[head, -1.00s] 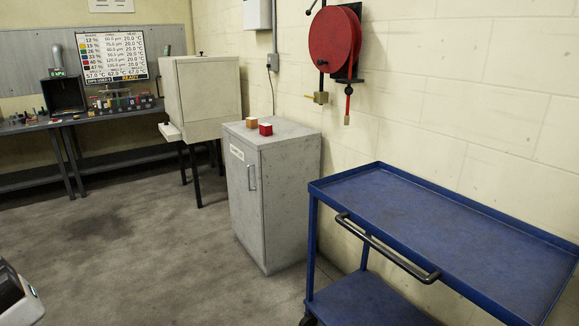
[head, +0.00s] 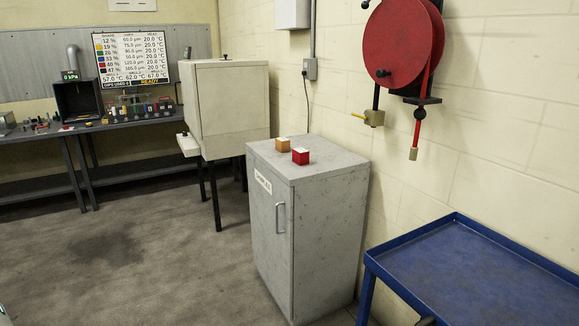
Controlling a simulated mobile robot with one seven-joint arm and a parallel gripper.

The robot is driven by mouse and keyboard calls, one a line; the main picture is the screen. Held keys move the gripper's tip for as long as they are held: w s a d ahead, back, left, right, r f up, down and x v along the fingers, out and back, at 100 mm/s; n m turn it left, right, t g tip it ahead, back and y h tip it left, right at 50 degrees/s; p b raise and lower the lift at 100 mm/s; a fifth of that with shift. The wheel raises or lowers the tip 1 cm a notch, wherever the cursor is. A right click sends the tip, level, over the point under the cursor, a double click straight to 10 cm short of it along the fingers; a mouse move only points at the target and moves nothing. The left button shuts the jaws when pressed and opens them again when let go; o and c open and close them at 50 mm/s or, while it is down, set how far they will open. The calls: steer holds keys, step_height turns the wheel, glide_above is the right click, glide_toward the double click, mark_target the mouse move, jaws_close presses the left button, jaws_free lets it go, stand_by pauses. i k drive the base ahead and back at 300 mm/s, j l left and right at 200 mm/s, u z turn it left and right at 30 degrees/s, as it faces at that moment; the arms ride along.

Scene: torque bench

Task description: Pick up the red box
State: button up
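The red box (head: 300,156) is a small cube with a pale top.
A blue trolley (head: 480,275) stands at the lower right, near the cabinet. A beige cabinet on legs (head: 233,108) stands behind. A red reel (head: 397,42) hangs on the wall. A workbench (head: 120,125) lines the back. The floor (head: 150,265) at left is clear.

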mark_target(300, 156)
steer(key=i+z, duration=0.25)
steer(key=i+j+z, duration=0.25)
steer(key=z, duration=0.15)
steer(key=i+j+z, duration=0.15)
steer(key=j+z, duration=0.25)
steer(key=i+j+z, duration=0.1)
steer(key=j, duration=0.2)
steer(key=i+j+z, duration=0.1)
steer(key=j, duration=0.25)
steer(key=i+j+z, duration=0.1)
steer(key=j, duration=0.25)
steer(key=i+j, duration=0.1)
steer(key=j, duration=0.25)
steer(key=i+j, duration=0.15)
steer(key=j, duration=0.25)
steer(key=i+j, duration=0.1)
steer(key=j, duration=0.25)
steer(key=i+j, duration=0.1)
steer(key=j, duration=0.3)
steer(key=i, duration=0.55)
steer(key=l+z, duration=0.05)
